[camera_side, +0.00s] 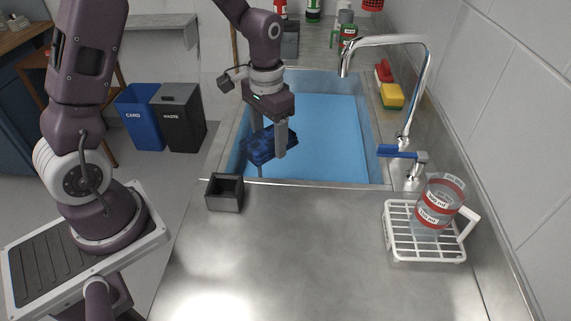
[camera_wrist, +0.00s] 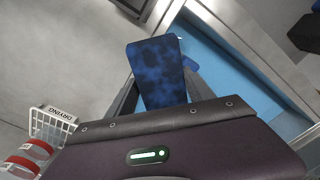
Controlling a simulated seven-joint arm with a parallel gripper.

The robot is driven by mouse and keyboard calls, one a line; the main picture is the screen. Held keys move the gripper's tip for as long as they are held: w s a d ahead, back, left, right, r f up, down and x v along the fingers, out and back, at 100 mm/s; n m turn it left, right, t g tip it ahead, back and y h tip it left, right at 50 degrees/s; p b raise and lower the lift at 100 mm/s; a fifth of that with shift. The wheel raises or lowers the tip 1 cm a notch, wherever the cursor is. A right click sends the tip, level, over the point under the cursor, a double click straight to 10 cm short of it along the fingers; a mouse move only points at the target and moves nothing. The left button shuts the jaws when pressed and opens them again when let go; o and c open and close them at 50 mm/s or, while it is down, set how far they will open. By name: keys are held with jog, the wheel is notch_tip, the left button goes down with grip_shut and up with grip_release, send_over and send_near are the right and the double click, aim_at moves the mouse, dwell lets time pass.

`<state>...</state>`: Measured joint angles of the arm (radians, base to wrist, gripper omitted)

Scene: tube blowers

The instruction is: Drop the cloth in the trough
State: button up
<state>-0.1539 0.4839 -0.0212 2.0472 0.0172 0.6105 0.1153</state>
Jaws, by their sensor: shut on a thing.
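The cloth (camera_side: 262,146) is dark blue and mottled. My gripper (camera_side: 270,143) is shut on it and holds it over the near left part of the trough (camera_side: 325,125), a sink basin with a light blue inside. In the wrist view the cloth (camera_wrist: 158,68) sits between the two fingers of my gripper (camera_wrist: 157,90) and sticks out past them. The blue of the trough (camera_wrist: 222,65) shows to its right there. I cannot tell how high the cloth is above the bottom.
A small dark open box (camera_side: 225,194) stands on the steel counter (camera_side: 290,250) in front of the trough. A tap (camera_side: 400,95) arches at the right. A white rack (camera_side: 395,230) with a red-banded beaker (camera_side: 437,205) stands front right.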

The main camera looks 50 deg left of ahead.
notch_tip(320, 180, up, 5)
jog(key=shift+w+r, duration=0.1)
jog(key=w+a+n, duration=0.3)
jog(key=w+n, duration=0.1)
jog(key=w, duration=0.4)
jog(key=w+a+n, duration=0.3)
jog(key=w+n, duration=0.2)
jog(key=w, duration=0.4)
send_over(304, 167)
notch_tip(304, 167, down, 25)
jog(key=shift+s+f, duration=0.1)
jog(key=shift+f, duration=0.2)
jog(key=shift+f, duration=0.4)
jog(key=o, duration=1.3)
jog(key=shift+r, duration=0.1)
